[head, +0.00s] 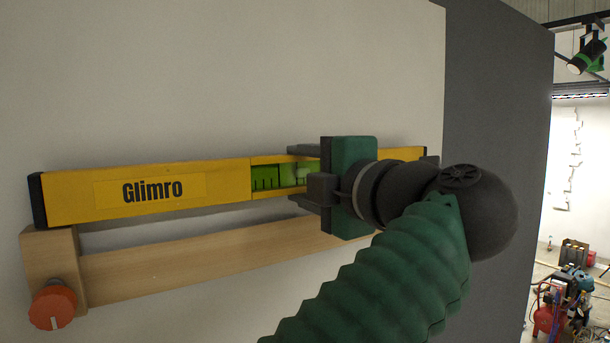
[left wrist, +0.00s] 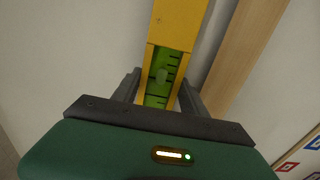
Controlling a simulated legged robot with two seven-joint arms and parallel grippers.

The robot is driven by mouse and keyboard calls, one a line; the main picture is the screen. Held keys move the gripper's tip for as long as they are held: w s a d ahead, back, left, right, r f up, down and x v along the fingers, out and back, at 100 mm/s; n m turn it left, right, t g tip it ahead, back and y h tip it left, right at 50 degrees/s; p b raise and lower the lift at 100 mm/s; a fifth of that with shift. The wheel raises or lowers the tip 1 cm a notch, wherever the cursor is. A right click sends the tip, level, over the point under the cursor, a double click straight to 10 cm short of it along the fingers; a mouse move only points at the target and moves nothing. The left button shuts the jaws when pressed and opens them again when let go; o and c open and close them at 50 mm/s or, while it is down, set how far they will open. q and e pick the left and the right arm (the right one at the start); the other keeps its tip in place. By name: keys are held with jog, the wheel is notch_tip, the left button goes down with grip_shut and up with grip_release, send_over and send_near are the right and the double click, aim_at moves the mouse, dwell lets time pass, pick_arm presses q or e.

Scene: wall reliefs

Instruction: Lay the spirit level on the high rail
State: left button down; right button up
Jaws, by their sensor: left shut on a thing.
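The yellow spirit level (head: 215,187), with black end caps and "Glimro" lettering, lies lengthwise along the wall. My left gripper (head: 302,174) is shut around it at the green vial window. The left wrist view shows the level (left wrist: 176,22) between the two fingers of this gripper (left wrist: 160,88). The wooden rail (head: 190,263) runs just below the level. The level's left end is at the top of the rail's end block (head: 50,252); whether it touches, I cannot tell. A gap shows between level and rail further right. My right gripper is not in view.
An orange-red knob (head: 53,306) sits on the front of the end block. The pale wall (head: 200,80) is bare above the level, and a dark grey wall edge (head: 495,90) stands at right. Equipment (head: 560,300) stands on the floor far right.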

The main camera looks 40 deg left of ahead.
pick_arm(q)
jog(key=shift+a+f, duration=0.2)
jog(key=shift+a, duration=0.05)
jog(key=c, duration=1)
grip_release()
jog(key=shift+d, duration=0.1)
jog(key=o, duration=0.4)
jog(key=shift+d, duration=0.15)
jog(key=shift+o, duration=0.4)
jog(key=shift+d+f+b, duration=0.1)
jog(key=shift+d+b, duration=0.05)
jog(key=shift+b, duration=0.15)
